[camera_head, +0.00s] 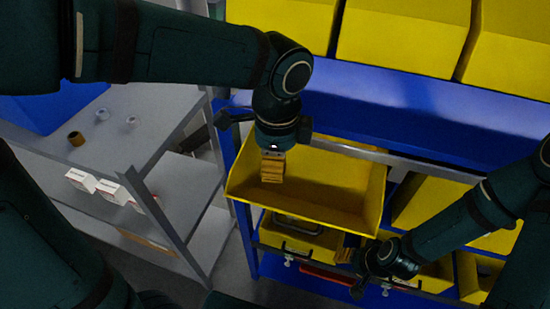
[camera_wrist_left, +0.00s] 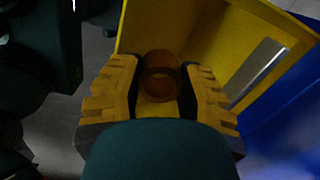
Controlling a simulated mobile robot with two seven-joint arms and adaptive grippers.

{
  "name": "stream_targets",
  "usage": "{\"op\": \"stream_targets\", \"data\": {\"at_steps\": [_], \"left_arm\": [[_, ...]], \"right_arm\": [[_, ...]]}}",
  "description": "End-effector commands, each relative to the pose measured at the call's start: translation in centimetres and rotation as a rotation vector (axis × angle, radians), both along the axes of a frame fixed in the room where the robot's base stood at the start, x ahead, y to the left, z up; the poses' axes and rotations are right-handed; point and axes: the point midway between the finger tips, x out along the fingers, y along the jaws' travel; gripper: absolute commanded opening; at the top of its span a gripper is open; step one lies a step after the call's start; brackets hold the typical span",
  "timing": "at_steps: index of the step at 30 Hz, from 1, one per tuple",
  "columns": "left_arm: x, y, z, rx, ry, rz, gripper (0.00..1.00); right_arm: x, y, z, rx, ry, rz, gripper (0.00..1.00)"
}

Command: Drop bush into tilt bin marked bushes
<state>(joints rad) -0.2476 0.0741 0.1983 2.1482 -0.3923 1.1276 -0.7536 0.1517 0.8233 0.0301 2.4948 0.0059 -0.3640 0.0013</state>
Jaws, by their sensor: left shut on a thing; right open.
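My left gripper (camera_head: 272,168) points down over the open yellow tilt bin (camera_head: 345,215). In the left wrist view, its fingers (camera_wrist_left: 160,88) are shut on a brown, ring-shaped bush (camera_wrist_left: 160,63), with the yellow bin wall behind it. In the head view the fingers hide the bush. The bin is tilted forward and its visible inside looks empty; I can read no label. My right gripper (camera_head: 347,250) is open, just below the bin's front right edge; I cannot tell whether it touches the bin.
Another brown bush (camera_head: 76,138) and two small pale rings lie on the grey cart (camera_head: 140,105) at left. White boxes (camera_head: 95,185) stand on its lower shelf. Other yellow bins (camera_head: 400,40) sit on the blue rack (camera_head: 400,105) above and below.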

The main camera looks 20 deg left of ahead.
Motion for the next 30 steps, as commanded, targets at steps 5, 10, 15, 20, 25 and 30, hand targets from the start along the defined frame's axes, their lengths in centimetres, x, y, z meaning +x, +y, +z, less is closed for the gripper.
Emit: {"op": "stream_targets", "data": {"at_steps": [5,10,15,20,25,30], "left_arm": [[0.0,0.0,0.0,0.0,0.0,0.0,0.67],[0.0,0.0,0.0,0.0,0.0,0.0,0.67],[0.0,0.0,0.5,0.0,-0.001,0.0,0.67],[0.1,-0.1,2.8,-0.001,-0.005,-0.001,0.67],[0.1,-0.2,6.4,-0.002,-0.004,0.001,0.67],[0.1,-0.3,9.5,-0.001,-0.003,-0.001,0.67]], "right_arm": [[0.0,0.0,0.0,0.0,0.0,0.0,0.47],[0.0,0.0,0.0,0.0,0.0,0.0,0.47],[0.0,0.0,0.0,0.0,0.0,0.0,0.47],[0.0,0.0,0.0,0.0,0.0,0.0,0.47],[0.0,0.0,0.0,0.0,0.0,0.0,0.47],[0.0,0.0,0.0,0.0,0.0,0.0,0.47]]}}
